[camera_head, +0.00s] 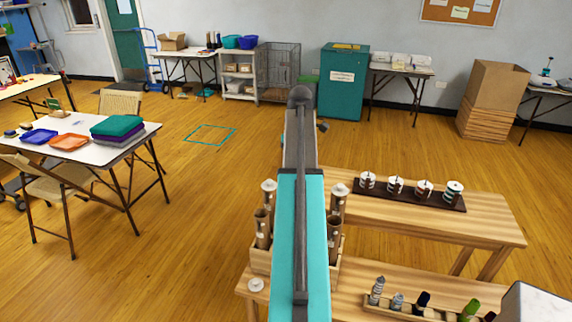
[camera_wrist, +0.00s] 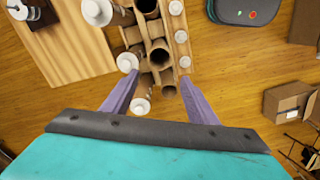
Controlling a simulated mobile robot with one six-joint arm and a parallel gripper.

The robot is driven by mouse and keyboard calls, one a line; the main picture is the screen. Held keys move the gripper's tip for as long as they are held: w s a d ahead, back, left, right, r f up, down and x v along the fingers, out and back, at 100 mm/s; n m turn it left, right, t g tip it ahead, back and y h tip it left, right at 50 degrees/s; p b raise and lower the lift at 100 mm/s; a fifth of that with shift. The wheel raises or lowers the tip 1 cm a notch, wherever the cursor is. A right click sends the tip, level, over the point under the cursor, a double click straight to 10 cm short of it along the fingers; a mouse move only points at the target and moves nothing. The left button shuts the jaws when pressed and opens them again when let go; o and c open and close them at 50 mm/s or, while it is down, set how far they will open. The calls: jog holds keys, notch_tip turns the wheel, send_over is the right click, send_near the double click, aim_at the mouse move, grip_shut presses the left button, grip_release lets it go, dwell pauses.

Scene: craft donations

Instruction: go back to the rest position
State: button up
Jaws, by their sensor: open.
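My gripper (camera_wrist: 159,76) shows in the wrist view with its two purple fingers spread apart and nothing held between them. Beyond the fingers is a wooden rack (camera_wrist: 181,35) of cardboard tubes, some open-topped and some with white caps. An open tube (camera_wrist: 159,54) shows between the fingertips; I cannot tell how far below them it is. In the head view my teal arm reaches forward over the middle of the rack (camera_head: 260,262) and hides part of it. My gripper cannot be made out in that view.
Wooden benches stand at the lower right. One bears a dark tray (camera_head: 412,195) of spools; the nearer bears a tray (camera_head: 398,312) of small bottle-like items. A white table (camera_head: 85,148) with coloured trays stands at left. Open floor (camera_head: 200,210) lies left of the arm.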

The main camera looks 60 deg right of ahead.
jog(key=w+a+f+n, duration=0.2)
jog(key=w+a+f, duration=0.4)
jog(key=w, duration=0.1)
jog(key=w+a+f+n+g+y+b, duration=0.1)
jog(key=w+a+f+n+g, duration=0.15)
jog(key=a+f, duration=1.1)
jog(key=w+a+f+n+g+y+b, duration=0.1)
jog(key=w+a+f+g, duration=0.15)
jog(key=a+f, duration=1.1)
jog(key=s+a+f+n+g+b, duration=0.1)
jog(key=s+a+f, duration=0.3)
jog(key=a+f, duration=0.35)
jog(key=s+a+f, duration=0.5)
jog(key=a+f, duration=0.1)
jog(key=a, duration=0.3)
jog(key=s+a+f+m+h, duration=0.1)
jog(key=s+a+f+m, duration=0.1)
jog(key=s+a+f, duration=0.2)
jog(key=s+a+f+m+h, duration=0.1)
jog(key=s+a+f+m, duration=0.2)
jog(key=s+f, duration=0.3)
jog(key=shift+s+a+b, duration=0.35)
jog(key=shift+s+a, duration=0.5)
jog(key=shift+s, duration=1.6)
